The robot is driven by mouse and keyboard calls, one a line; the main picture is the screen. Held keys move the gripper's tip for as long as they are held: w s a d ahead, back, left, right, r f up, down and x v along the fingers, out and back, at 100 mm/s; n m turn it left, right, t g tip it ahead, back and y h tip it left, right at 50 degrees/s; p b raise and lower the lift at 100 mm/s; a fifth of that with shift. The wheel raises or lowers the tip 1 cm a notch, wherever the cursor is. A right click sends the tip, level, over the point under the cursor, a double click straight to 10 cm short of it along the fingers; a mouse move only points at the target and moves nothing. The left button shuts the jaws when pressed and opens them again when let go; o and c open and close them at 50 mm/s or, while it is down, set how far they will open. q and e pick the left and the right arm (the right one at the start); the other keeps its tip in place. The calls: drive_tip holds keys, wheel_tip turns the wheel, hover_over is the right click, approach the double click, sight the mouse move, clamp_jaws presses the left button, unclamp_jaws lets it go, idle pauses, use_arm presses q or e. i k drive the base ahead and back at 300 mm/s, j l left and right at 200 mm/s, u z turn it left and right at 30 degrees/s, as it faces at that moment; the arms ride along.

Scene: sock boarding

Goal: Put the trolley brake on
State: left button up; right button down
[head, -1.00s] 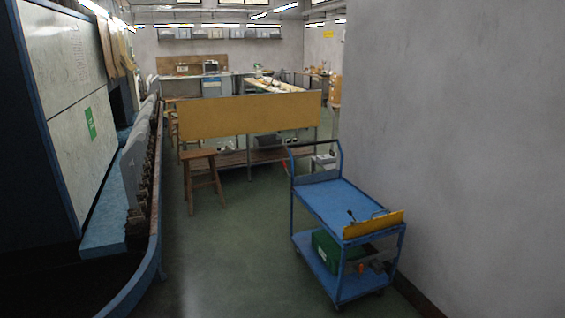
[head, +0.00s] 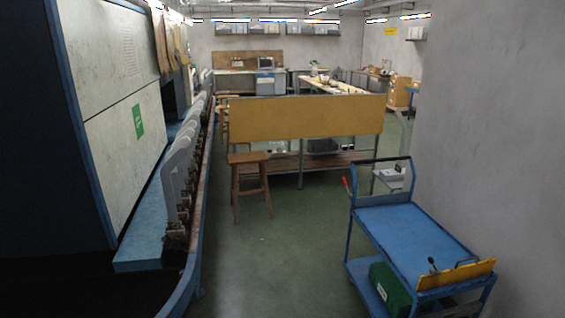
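A blue two-shelf trolley (head: 405,228) stands at the lower right of the head view, near the grey wall, with its near lower end cut off by the frame. A dark push handle rises at its far end. A small red-tipped lever (head: 347,186) shows beside the far left post; I cannot tell whether it is the brake or which way it is set. A yellow plate (head: 455,275) with a dark lever (head: 433,264) beside it is at the near end of the top shelf. A green box (head: 388,289) sits on the lower shelf. Neither gripper is in view.
A wooden stool (head: 250,186) stands before a bench with a yellow-brown panel (head: 305,119). A long machine (head: 180,190) runs along the left. The green floor (head: 275,255) between machine and trolley is clear. A grey wall (head: 490,150) bounds the right.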

sight(351, 195)
drive_tip(key=i, duration=3.25)
